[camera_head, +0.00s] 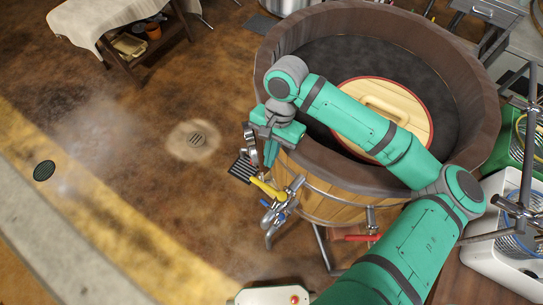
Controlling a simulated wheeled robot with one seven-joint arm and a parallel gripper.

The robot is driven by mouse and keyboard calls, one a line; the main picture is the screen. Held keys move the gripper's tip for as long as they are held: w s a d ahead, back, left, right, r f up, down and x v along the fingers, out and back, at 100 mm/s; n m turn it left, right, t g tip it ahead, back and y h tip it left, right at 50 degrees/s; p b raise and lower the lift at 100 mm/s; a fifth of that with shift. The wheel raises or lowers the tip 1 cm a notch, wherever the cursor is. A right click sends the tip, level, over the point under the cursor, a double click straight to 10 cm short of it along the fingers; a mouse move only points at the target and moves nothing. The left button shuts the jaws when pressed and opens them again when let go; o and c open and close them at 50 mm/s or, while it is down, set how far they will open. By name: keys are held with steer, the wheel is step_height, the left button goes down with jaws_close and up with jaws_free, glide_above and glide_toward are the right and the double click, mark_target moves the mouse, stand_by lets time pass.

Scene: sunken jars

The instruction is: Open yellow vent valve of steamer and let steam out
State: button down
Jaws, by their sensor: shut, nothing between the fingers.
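The steamer is a large round wooden tub (325,206) with a dark brown rim and a dark inside. A yellow valve handle (267,187) sits on metal piping at the tub's left outer side. A blue handle (280,194) is just beside and below it. My gripper (270,156) is above the yellow handle, close to the tub wall, shut and empty. Whether its tips touch the handle cannot be told. My green arm crosses over the tub and hides part of it. A faint pale steam-like haze (95,130) hangs over the floor at left.
A round wooden lid (395,100) with a red edge lies inside the tub. A red lever (361,238) is on lower piping. A draped table (100,18) stands upper left. White and green crates (510,205) are at right. The floor left of the tub is mostly clear.

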mark_target(268, 189)
steer(key=x, duration=0.7)
steer(key=shift+f, duration=0.15)
stand_by(0.3)
